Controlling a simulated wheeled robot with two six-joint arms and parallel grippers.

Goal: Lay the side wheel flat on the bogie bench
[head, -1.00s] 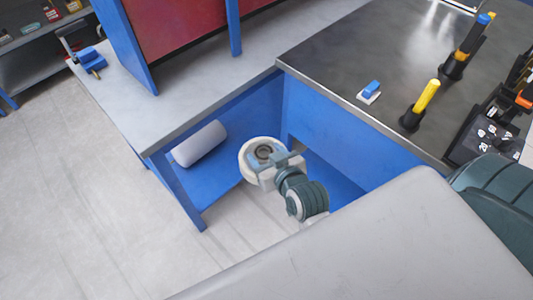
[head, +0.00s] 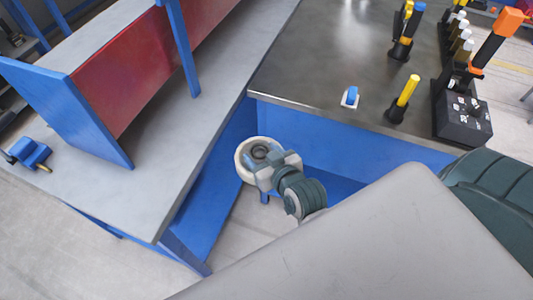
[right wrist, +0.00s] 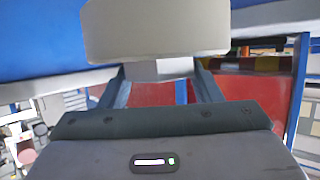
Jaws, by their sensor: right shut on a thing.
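The side wheel (head: 242,158) is a cream ring with a grey hub. My right gripper (head: 270,165) is shut on it, in the open corner between two benches. In the right wrist view the wheel (right wrist: 155,32) shows edge-on, across the fingertips of my right gripper (right wrist: 160,72). A light grey bench (head: 150,165) with blue legs lies to the left, and a dark metal-topped bench (head: 310,70) with blue sides lies behind and to the right. I cannot tell which is the bogie bench. My left gripper is not in view.
A red panel with blue posts (head: 135,80) stands on the grey bench, with a blue tool (head: 28,152) near its left end. The dark bench holds a small blue-and-white block (head: 350,97), a yellow-handled tool (head: 402,100) and a black control box (head: 465,122). Its near left top is clear.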

